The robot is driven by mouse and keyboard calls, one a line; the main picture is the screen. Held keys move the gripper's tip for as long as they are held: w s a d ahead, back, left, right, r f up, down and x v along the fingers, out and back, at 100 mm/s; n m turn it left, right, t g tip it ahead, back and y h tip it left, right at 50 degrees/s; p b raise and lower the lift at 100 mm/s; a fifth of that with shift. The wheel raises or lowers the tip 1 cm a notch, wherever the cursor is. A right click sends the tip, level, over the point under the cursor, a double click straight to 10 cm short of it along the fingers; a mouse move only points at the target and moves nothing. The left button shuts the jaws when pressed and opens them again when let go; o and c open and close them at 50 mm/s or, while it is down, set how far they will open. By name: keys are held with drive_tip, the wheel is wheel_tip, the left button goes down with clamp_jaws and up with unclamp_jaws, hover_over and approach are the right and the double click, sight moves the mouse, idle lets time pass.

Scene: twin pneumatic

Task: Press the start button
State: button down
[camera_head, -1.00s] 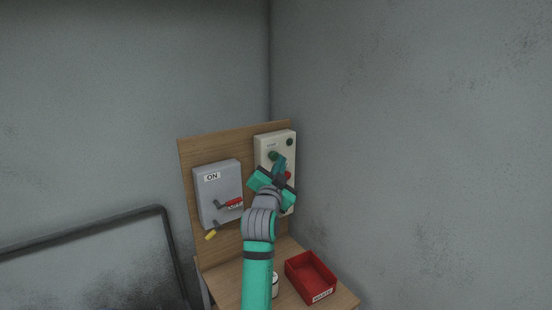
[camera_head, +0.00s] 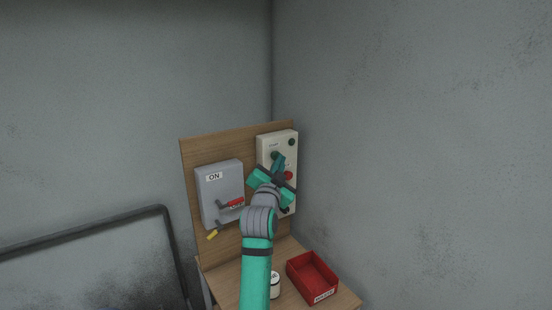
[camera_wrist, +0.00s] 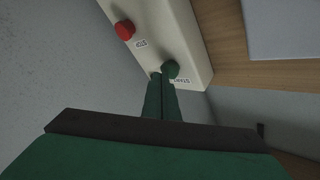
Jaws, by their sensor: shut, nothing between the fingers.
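The green start button (camera_wrist: 171,69) sits on the cream control box (camera_wrist: 188,30), beside a label reading START. In the head view the button (camera_head: 274,154) is partly hidden by my fingers. My gripper (camera_wrist: 162,79) is shut and empty, its green fingertips right at the button's edge; I cannot tell whether they touch it. In the head view my gripper (camera_head: 280,158) reaches up to the front of the control box (camera_head: 265,143).
The red stop button (camera_wrist: 124,29) is on the same box. A grey switch box (camera_head: 206,190) with a red handle (camera_head: 236,202) is mounted left on the wooden board (camera_head: 225,146). A red tray (camera_head: 311,276) and a white container (camera_head: 274,285) stand below. Walls close in behind.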

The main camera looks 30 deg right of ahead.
drive_tip(key=shift+d, duration=0.15)
drive_tip(key=shift+w+a, duration=0.25)
drive_tip(key=shift+w, duration=0.05)
idle(0.5)
drive_tip(key=shift+s+d, duration=0.2)
drive_tip(key=shift+s, duration=0.35)
drive_tip(key=shift+s+d, duration=0.2)
drive_tip(key=shift+s, duration=0.35)
drive_tip(key=shift+s+d, duration=0.2)
drive_tip(key=shift+s, duration=2.15)
drive_tip(key=shift+w+a, duration=0.1)
drive_tip(key=shift+a, duration=0.05)
